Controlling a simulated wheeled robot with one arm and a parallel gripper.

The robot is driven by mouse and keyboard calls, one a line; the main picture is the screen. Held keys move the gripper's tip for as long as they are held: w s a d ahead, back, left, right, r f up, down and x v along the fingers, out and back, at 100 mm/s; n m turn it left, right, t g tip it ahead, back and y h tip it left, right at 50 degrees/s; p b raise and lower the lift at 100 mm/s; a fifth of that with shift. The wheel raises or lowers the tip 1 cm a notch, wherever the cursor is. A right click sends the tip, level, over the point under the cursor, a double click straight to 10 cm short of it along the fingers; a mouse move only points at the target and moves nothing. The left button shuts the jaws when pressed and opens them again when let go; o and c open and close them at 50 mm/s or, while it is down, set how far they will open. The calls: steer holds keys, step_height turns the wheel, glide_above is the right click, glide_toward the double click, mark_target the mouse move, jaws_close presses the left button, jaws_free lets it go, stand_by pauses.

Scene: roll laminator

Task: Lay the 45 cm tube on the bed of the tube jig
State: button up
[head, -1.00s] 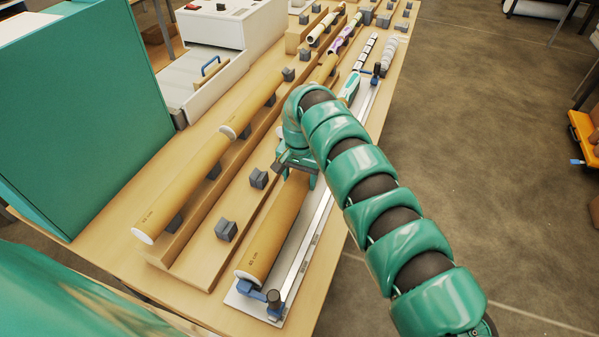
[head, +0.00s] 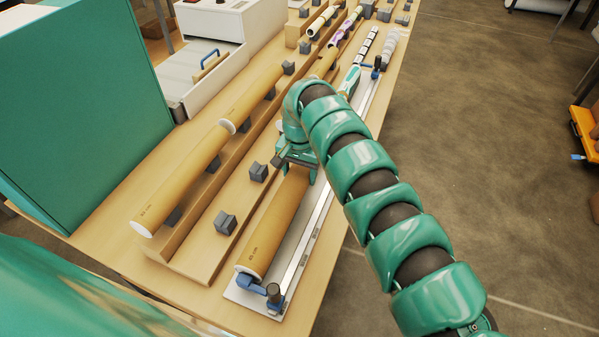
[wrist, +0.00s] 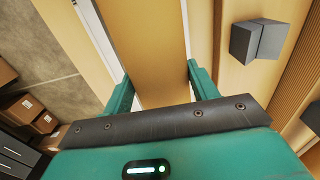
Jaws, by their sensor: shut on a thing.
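My gripper (head: 297,163) is shut on a brown cardboard tube (head: 270,230) with a white end and a printed length label too small to read surely. The tube lies lengthwise along the tube jig (head: 306,252), a long pale bed with a metal rail. Its near end is beside the blue stop (head: 252,284). I cannot tell whether the tube touches the bed or is slightly above it. In the wrist view the tube (wrist: 145,40) runs between both fingers (wrist: 158,82). My gripper and arm hide the tube's far part.
Left of the jig, a wooden rack (head: 190,258) with grey cradles (head: 225,223) holds other brown tubes (head: 182,183). A white machine (head: 215,30) stands behind at the left. The table's right edge is close to the jig.

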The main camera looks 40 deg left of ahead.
steer(key=o, duration=1.2)
steer(key=shift+c, duration=0.2)
step_height(320, 180, up, 18)
steer(key=shift+f, duration=0.25)
